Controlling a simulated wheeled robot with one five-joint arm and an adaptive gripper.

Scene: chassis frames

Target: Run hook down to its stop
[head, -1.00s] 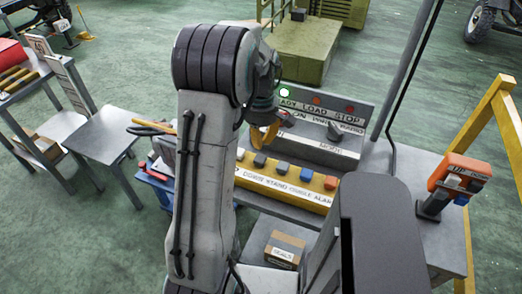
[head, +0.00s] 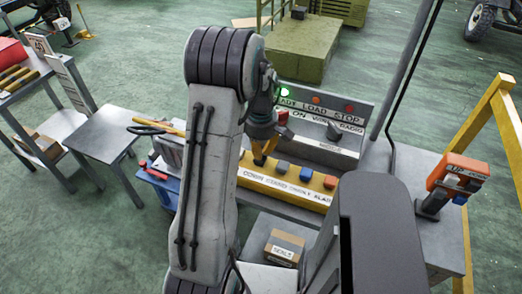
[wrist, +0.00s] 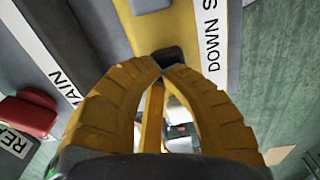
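My gripper (head: 262,158) has yellow fingers and hangs over the left end of the yellow button panel (head: 290,190). In the wrist view its fingertips (wrist: 163,62) meet, with nothing held between them. A dark button (wrist: 170,53) lies right at the tips, beside a label reading "DOWN" (wrist: 212,40); I cannot tell whether the tips touch it. In the head view my gripper hides this button. An orange pendant (head: 460,172) marked UP and DOWN stands at the right. I cannot make out a hook.
Grey (head: 283,168), blue (head: 306,174) and orange (head: 330,182) buttons sit along the yellow panel. Behind it stands a grey console (head: 318,150) with a lit green lamp (head: 284,92) and a red button (head: 282,117). A small carton (head: 284,248) lies in front.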

